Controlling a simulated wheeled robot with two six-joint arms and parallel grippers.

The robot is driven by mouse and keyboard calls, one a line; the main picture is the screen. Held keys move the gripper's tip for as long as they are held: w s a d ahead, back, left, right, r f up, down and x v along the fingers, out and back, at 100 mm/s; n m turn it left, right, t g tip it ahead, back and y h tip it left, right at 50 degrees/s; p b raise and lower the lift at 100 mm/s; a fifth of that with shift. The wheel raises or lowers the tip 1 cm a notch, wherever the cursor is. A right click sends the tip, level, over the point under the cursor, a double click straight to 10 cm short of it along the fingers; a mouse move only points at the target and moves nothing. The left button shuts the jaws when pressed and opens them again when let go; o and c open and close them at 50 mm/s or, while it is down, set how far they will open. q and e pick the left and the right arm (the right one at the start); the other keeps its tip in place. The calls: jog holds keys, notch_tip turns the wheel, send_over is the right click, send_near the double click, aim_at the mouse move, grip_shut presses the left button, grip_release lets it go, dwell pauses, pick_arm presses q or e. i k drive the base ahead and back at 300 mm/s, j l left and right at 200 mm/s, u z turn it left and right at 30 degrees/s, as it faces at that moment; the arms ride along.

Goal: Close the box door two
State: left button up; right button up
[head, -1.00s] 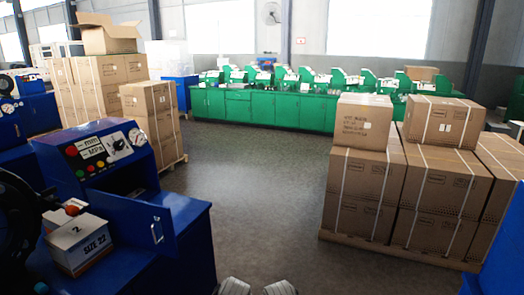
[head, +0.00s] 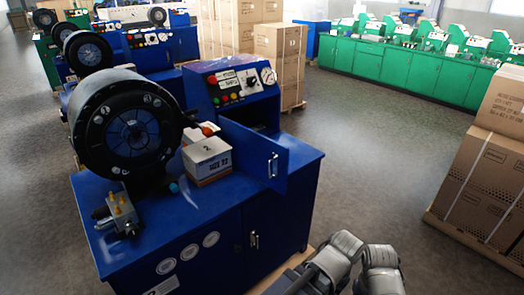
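The box's opening is dark and partly hidden behind the door. The control box stands on a blue crimper machine (head: 215,228) and carries a gauge, a knob and several coloured buttons. Grey links of my own arms show at the bottom edge, well short of the door. Neither of my grippers can be seen.
A white-and-brown carton marked 2 (head: 207,161) sits on the bench left of the door, beside the big black crimping head (head: 127,130). A brass-and-steel fitting (head: 122,212) lies at the left. Stacked cartons (head: 482,190) stand at right. Open floor (head: 375,150) lies between.

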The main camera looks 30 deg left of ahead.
aim_at(264, 158)
jog(key=i+l, duration=0.2)
jog(key=i, duration=0.4)
jog(key=i+l, duration=0.15)
jog(key=i, duration=0.45)
jog(key=i+u, duration=0.15)
jog(key=u, duration=1.6)
